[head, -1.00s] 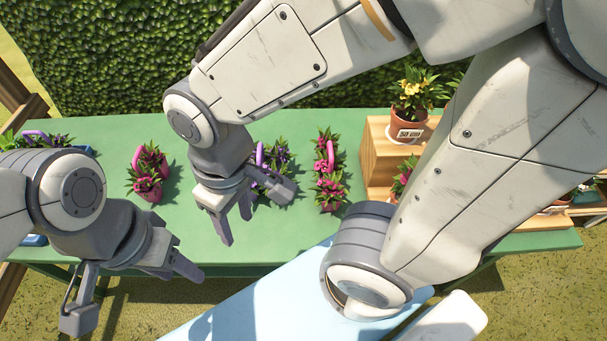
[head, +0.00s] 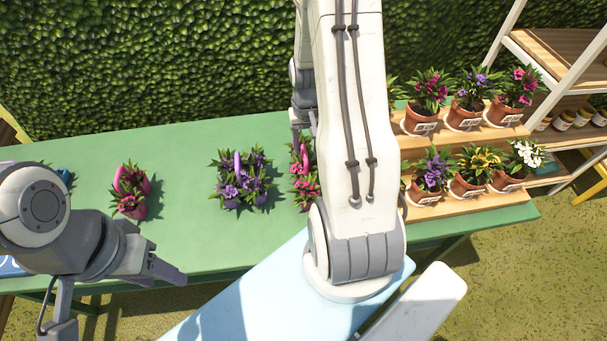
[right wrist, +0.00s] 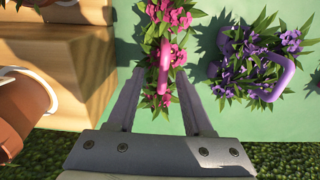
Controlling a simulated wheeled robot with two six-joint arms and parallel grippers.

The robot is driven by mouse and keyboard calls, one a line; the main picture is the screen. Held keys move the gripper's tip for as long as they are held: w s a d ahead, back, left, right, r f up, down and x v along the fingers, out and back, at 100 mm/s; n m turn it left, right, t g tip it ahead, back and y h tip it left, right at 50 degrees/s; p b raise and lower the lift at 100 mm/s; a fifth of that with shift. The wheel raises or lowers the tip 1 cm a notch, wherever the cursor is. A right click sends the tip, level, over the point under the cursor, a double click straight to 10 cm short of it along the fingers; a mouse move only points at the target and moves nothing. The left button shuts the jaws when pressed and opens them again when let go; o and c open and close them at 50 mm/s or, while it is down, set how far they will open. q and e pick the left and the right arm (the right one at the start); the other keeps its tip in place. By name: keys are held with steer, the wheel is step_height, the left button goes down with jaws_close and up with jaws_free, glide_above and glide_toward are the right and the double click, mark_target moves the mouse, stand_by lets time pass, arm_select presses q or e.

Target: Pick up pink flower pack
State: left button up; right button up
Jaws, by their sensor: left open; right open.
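Pink flower packs with pink handles stand on the green table (head: 185,225). One pink pack (head: 130,190) is at the left. Another pink pack (head: 304,182) is partly hidden behind my right arm; it also shows in the right wrist view (right wrist: 164,60). My right gripper (right wrist: 158,95) is open, its two fingers on either side of that pack's pink handle, with nothing visibly clamped. My left gripper (head: 120,295) is open and empty at the table's front left edge.
A purple flower pack (head: 240,182) stands left of the right-hand pink pack, and close beside it in the wrist view. A wooden stepped stand (head: 480,212) with several potted flowers is at the right. A hedge (head: 180,60) runs behind the table.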

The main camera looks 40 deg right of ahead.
steer(key=shift+w+a+f+p, duration=0.1)
steer(key=shift+f+p, duration=0.1)
steer(key=shift+f, duration=0.95)
steer(key=shift+w+d+f+p, duration=0.15)
steer(key=shift+f+p, duration=0.1)
steer(key=shift+f, duration=0.9)
steer(key=shift+w+a+f+p, duration=0.1)
steer(key=shift+a+f+p, duration=0.1)
steer(key=shift+f, duration=0.95)
steer(key=shift+c, duration=0.3)
jaws_close()
